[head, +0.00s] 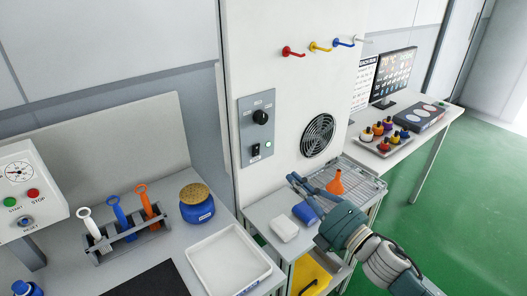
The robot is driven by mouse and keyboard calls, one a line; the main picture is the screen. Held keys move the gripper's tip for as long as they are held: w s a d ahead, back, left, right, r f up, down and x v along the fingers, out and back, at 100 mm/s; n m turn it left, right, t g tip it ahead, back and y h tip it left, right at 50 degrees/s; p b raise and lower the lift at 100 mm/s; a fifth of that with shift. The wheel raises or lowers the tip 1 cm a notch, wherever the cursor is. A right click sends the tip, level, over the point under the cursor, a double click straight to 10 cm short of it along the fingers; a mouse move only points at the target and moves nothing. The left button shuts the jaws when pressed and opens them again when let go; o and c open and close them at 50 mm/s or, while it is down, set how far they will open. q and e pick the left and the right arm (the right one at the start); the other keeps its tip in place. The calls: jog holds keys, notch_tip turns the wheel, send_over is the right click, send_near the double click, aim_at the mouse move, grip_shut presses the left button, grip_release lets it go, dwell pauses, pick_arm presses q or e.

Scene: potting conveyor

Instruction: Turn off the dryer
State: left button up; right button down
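The dryer is a tall white cabinet (285,80) in the middle of the head view. Its grey control panel (246,128) carries a black round knob (260,117), a small black switch (255,150) and a green light (268,144) that looks lit. A round black fan grille (318,135) is to the right of the panel. My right gripper (301,188) is below the grille, to the lower right of the panel and apart from it. Its fingers look spread, with nothing seen between them. My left gripper is out of view.
Below the dryer, a bench holds a white block (284,228), a blue cylinder (305,213) and an orange funnel (335,182) on a wire rack. Coloured hooks (292,52) stick out above. At left are a tube rack (128,240), blue jar (197,205) and white tray (228,258).

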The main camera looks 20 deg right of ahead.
jog(key=p, duration=0.5)
send_near(255, 142)
jog(key=x, duration=0.5)
jog(key=shift+f, duration=0.2)
jog(key=shift+w+a+f, duration=0.1)
jog(key=shift+w+a, duration=0.05)
jog(key=shift+w, duration=0.35)
jog(key=shift+w+r, duration=0.2)
jog(key=shift+r, duration=0.05)
